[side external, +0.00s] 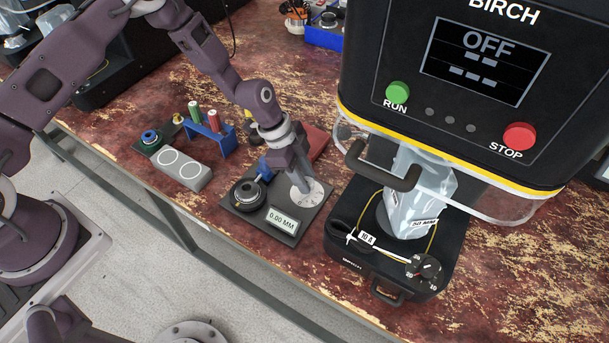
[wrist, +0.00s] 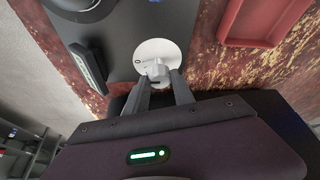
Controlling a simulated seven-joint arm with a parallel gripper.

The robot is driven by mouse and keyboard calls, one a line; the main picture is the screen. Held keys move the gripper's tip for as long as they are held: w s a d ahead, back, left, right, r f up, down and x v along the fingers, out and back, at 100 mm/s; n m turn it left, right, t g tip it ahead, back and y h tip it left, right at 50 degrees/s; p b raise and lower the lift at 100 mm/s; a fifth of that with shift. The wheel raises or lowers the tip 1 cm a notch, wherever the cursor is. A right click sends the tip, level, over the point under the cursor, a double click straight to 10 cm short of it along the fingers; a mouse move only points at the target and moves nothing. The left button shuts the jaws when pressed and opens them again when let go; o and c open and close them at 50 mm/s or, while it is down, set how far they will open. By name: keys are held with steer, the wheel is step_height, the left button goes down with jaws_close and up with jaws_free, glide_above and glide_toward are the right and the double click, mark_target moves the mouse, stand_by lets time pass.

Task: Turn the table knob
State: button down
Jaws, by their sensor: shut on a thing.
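A pale knob (wrist: 156,67) stands at the middle of a round white disc (wrist: 150,48). The disc (side external: 317,192) sits on a dark gauge plate (side external: 285,238) with a display reading 0.00 MM (side external: 283,220). My gripper (wrist: 160,80) is shut on the knob, with one finger on each side of it. In the side view my gripper (side external: 303,186) points down over the disc, and its fingers hide the knob. A small dark mark shows on the disc's left part in the wrist view.
A black seamer (side external: 440,85) reading OFF stands close on the right, with a handle (side external: 385,172) and a bagged item (side external: 415,200). A black round part (side external: 249,193) is left on the plate. A red tray (side external: 318,140) lies behind. A grey block (side external: 181,168) sits left.

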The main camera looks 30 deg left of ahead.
steer(key=shift+n, duration=0.3)
steer(key=n+t, duration=0.1)
steer(key=n, duration=0.1)
steer(key=shift+s+n+y, duration=0.1)
steer(key=shift+n+y, duration=0.2)
steer(key=shift+n, duration=0.1)
steer(key=n, duration=0.2)
steer(key=n+t+y, duration=0.1)
steer(key=n, duration=0.1)
steer(key=shift+s+d+n, duration=0.1)
steer(key=shift+d+n, duration=0.05)
steer(key=shift+n, duration=0.15)
steer(key=n+y, duration=0.1)
steer(key=n, duration=0.2)
steer(key=n+t+y, duration=0.1)
steer(key=n, duration=0.3)
steer(key=shift+d+y, duration=0.2)
steer(key=shift+y, duration=0.2)
steer(key=n+y, duration=0.1)
steer(key=n, duration=0.3)
steer(key=shift+d+n+y, duration=0.2)
steer(key=shift+n+y, duration=0.1)
steer(key=shift+y, duration=0.1)
steer(key=shift+n+g+y, duration=0.4)
steer(key=shift+n+y, duration=0.2)
steer(key=shift+n, duration=1.4)
